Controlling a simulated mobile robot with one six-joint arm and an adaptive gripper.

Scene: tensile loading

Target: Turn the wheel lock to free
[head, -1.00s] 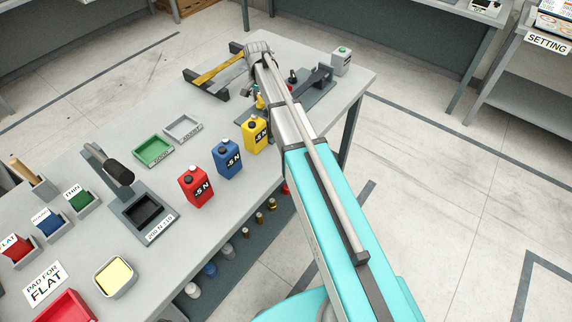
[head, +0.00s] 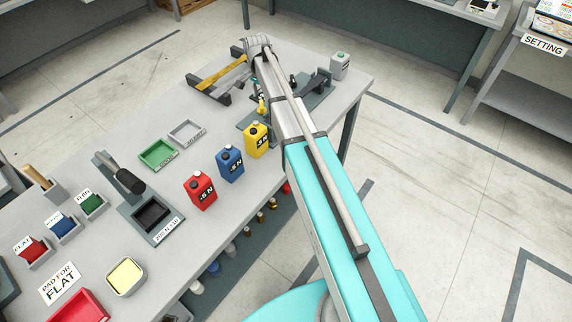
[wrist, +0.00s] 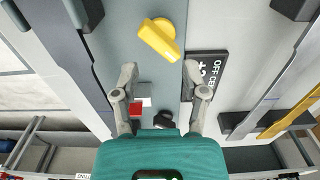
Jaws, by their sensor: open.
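A yellow lever-shaped knob (wrist: 158,38) sits on a grey plate in the wrist view, lying slanted; I take it for the wheel lock. A dark plate with white lettering, partly readable as "OFF CE", (wrist: 204,72) is to its right. My gripper (wrist: 159,69) is open and empty, its two fingers spread apart just below the knob in the picture. No contact with the knob shows. In the head view a small yellow part (head: 262,106) shows beside my arm at the far end of the table; my arm hides much of the fixture there.
Yellow (head: 256,140), blue (head: 230,164) and red (head: 200,190) jugs stand along the table's right edge. A frame with a yellow bar (head: 222,72) lies at the far left. A grey box with a green button (head: 340,66) stands at the far right corner. Trays are nearer.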

